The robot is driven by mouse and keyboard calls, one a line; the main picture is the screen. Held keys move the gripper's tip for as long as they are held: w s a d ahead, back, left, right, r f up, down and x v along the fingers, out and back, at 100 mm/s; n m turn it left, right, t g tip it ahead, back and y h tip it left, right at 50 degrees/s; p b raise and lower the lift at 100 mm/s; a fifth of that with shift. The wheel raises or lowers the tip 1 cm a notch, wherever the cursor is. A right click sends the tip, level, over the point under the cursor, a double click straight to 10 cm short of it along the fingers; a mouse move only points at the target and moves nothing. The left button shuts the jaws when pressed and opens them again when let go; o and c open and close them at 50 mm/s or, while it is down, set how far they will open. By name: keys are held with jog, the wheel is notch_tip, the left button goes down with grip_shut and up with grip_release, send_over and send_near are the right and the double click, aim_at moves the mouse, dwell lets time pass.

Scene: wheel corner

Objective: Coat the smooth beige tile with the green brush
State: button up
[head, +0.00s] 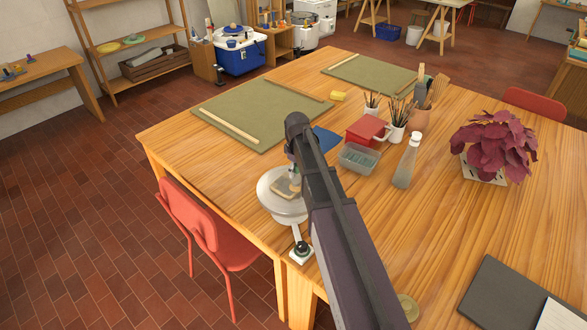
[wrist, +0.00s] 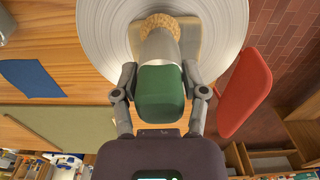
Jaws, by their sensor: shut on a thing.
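My gripper (wrist: 162,82) is shut on the green brush (wrist: 161,97) in the wrist view, with a finger on each side of its green handle. The brush has a pale metal collar and tan bristles. The bristle end lies over the beige tile (wrist: 192,45), which rests on a round light-grey wheel disc (wrist: 100,35). I cannot tell whether the bristles touch the tile. In the head view the tile (head: 286,189) shows on the disc (head: 284,209) at the table's near left edge. My arm hides most of the brush and gripper there.
On the table (head: 460,230), a clear tub (head: 358,159), a red box (head: 366,130), a bottle (head: 407,163), brush pots (head: 396,132) and a purple-leaved plant (head: 494,145) stand right of my arm. A red chair (head: 210,225) stands left of the disc. Green mats (head: 262,118) lie at the back.

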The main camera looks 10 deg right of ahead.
jog(key=shift+s+d, duration=0.55)
jog(key=shift+s, duration=0.15)
jog(key=shift+w+d, duration=0.1)
jog(key=shift+w+d, duration=0.4)
jog(key=shift+w+a, duration=1.1)
jog(key=shift+w, duration=0.2)
jog(key=shift+w+a, duration=1.05)
jog(key=shift+w, duration=0.3)
